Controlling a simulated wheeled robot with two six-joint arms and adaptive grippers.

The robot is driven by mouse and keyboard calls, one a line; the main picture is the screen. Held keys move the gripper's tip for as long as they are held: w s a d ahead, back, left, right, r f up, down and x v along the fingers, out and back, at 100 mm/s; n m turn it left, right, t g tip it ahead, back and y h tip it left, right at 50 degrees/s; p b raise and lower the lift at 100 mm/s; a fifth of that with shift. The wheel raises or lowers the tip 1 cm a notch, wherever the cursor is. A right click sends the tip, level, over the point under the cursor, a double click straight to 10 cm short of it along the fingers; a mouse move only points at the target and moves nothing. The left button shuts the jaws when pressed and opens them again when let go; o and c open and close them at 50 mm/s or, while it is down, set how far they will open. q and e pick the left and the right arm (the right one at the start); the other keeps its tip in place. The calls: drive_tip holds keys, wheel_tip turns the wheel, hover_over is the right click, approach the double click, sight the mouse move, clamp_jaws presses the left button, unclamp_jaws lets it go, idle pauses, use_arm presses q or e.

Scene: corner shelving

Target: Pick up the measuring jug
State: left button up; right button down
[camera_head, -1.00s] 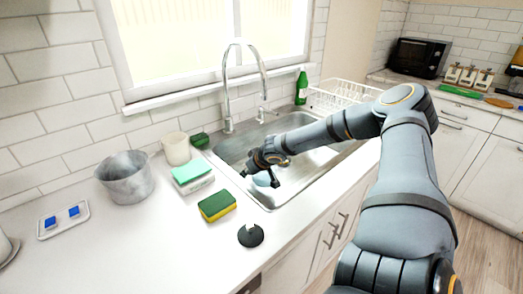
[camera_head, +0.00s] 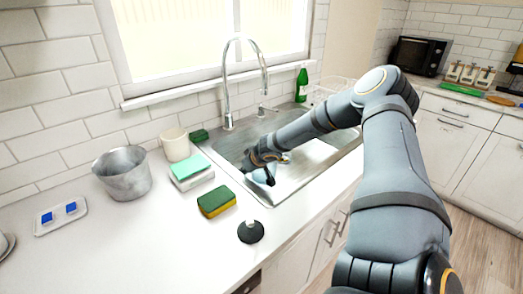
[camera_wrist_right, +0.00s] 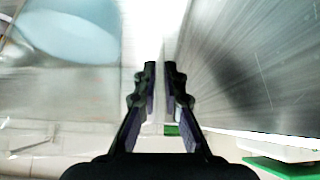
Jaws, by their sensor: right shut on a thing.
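The measuring jug (camera_head: 263,176) is a pale blue, see-through piece in the sink, partly hidden by my right gripper. In the right wrist view, a clear wall with a pale blue round area (camera_wrist_right: 70,38) fills the left side, and I take it to be the jug. My right gripper (camera_head: 251,166) is over the sink's left part at the jug. In the right wrist view its two fingers (camera_wrist_right: 161,72) are close together on a thin pale edge, shut on the jug. I cannot tell whether the jug touches the sink bottom. My left gripper is out of view.
The steel sink (camera_head: 228,147) surrounds the jug, with a tall tap (camera_head: 226,95) behind. Left of it are a green-yellow sponge (camera_head: 216,201), a black stopper (camera_head: 251,232), a teal sponge on a white block (camera_head: 190,168), a cream cup (camera_head: 176,145) and a metal pot (camera_head: 122,173).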

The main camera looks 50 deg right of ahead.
drive_tip(key=shift+r, duration=0.15)
drive_tip(key=shift+r+p, duration=0.45)
wheel_tip(320, 180, up, 10)
drive_tip(key=p, duration=0.4)
wheel_tip(320, 180, up, 17)
drive_tip(key=p, duration=0.1)
drive_tip(key=shift+p, duration=0.35)
drive_tip(key=shift+f, duration=0.15)
idle(1.0)
